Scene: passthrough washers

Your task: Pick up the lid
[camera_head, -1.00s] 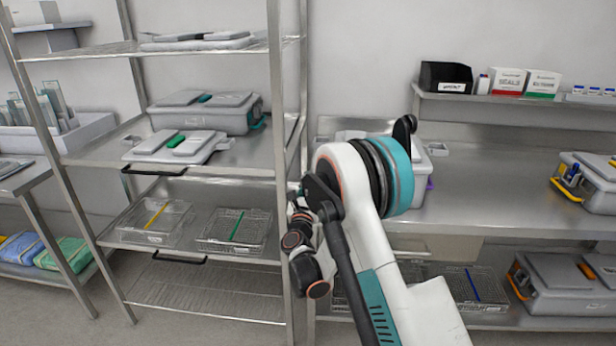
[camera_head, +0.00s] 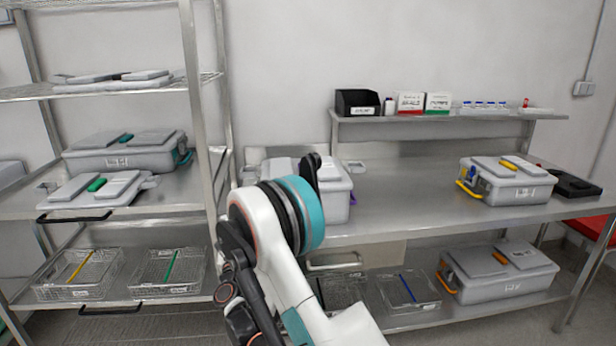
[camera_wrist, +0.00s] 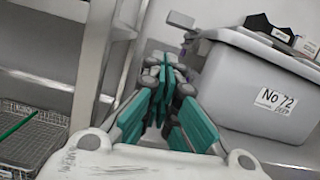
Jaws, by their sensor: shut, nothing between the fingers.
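A loose grey lid with a green clip (camera_head: 98,185) lies on the middle shelf of the left rack. Another flat grey lid (camera_head: 115,78) lies on the rack's upper shelf. My gripper (camera_wrist: 165,75) is shut and empty in the wrist view. It is beside a grey bin labelled No 72 (camera_wrist: 240,85), which stands to its right; I cannot tell whether they touch. In the head view my arm covers part of a grey bin with a purple latch (camera_head: 338,200) on the bench, and my fingertips cannot be made out there.
A closed grey bin (camera_head: 125,158) stands behind the loose lid. Wire baskets (camera_head: 165,275) sit on the lower shelf. The rack's upright post (camera_head: 200,150) stands close left of my arm. The bench (camera_head: 400,210) has clear room before the yellow-latched bin (camera_head: 510,188).

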